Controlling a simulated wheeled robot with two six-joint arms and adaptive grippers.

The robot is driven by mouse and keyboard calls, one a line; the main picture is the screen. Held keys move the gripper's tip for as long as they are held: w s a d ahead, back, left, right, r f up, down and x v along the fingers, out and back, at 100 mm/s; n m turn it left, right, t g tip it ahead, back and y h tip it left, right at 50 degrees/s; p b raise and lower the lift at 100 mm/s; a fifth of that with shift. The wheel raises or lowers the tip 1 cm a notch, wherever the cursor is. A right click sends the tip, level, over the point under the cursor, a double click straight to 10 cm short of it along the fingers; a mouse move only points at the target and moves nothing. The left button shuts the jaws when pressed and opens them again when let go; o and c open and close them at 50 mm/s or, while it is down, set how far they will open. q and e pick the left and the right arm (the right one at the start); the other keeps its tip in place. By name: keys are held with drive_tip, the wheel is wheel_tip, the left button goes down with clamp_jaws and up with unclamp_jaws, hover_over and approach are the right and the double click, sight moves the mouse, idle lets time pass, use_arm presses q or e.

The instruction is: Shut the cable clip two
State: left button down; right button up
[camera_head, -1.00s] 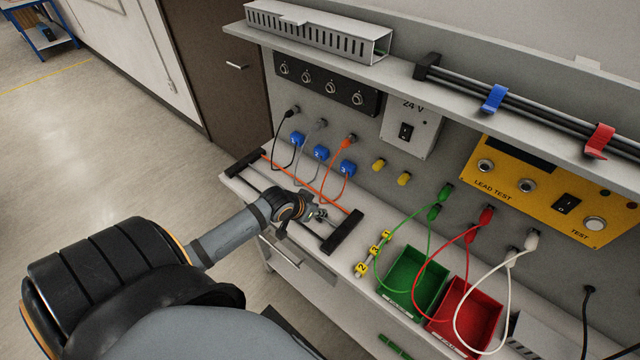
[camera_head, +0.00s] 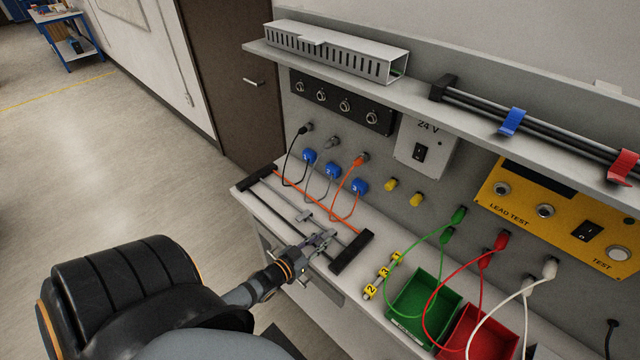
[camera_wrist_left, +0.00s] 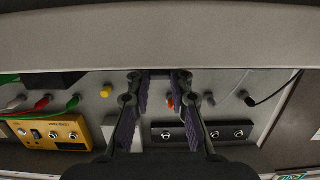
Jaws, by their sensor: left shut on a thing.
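Cables, one orange and others grey or black, run between two black end blocks on the bench; the near block (camera_head: 351,252) is at the right. A small grey clip (camera_head: 304,216) sits on the cables about midway. My left gripper (camera_head: 320,240) is over the front cable, near the near block, shut on a small grey part that looks like a clip; its number cannot be read. In the left wrist view my two fingers (camera_wrist_left: 158,100) show with purple pads, and the held part is not clear between them. My right gripper is not in view.
Numbered yellow tags (camera_head: 383,270), a green bin (camera_head: 425,300) and a red bin (camera_head: 478,330) stand right of the cables. A shelf above carries a slotted grey duct (camera_head: 335,55) and black cables with blue and red clips (camera_head: 513,121).

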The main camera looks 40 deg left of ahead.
use_arm(q)
drive_tip(key=shift+f, duration=0.1)
idle(0.5)
drive_tip(key=c, duration=1.2)
unclamp_jaws()
drive_tip(key=s+r, duration=0.1)
drive_tip(key=s, duration=1.1)
drive_tip(key=shift+a+r, duration=0.2)
drive_tip(key=shift+a, duration=0.25)
drive_tip(key=shift+w, duration=0.1)
